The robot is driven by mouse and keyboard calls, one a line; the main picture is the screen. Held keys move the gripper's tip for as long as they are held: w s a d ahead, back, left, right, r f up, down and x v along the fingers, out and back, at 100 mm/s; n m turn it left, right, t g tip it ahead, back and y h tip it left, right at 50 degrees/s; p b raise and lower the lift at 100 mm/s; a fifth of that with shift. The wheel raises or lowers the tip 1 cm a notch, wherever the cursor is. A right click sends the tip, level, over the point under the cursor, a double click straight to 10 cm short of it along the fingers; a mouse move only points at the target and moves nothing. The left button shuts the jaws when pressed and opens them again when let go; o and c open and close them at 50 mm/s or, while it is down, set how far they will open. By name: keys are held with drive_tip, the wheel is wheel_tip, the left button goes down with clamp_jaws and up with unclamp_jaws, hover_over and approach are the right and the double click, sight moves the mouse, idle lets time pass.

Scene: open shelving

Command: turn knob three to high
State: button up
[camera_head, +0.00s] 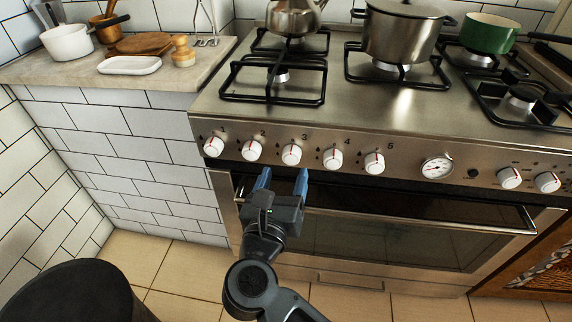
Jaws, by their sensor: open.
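The stove's front panel carries a row of white knobs with red marks. Knob three (291,155), under the printed 3, is third from the left, and its red mark looks close to upright. My gripper (283,178) is open, with two blue fingers pointing up toward the panel. It is just below knobs two (251,151) and three, its right finger lower right of knob three. The fingers look empty, and I cannot tell their exact distance from the panel. The small setting marks are too small to read.
Knob one (213,147) and knob four (333,159) flank these. The oven handle (420,221) runs below the panel. A steel pot (400,35), a kettle (293,18) and a green pan (490,34) stand on the hob. A dark round object (72,292) stands at lower left.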

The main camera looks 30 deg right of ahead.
sight(290, 160)
drive_tip(key=shift+x, duration=2.5)
drive_tip(key=c, duration=1.1)
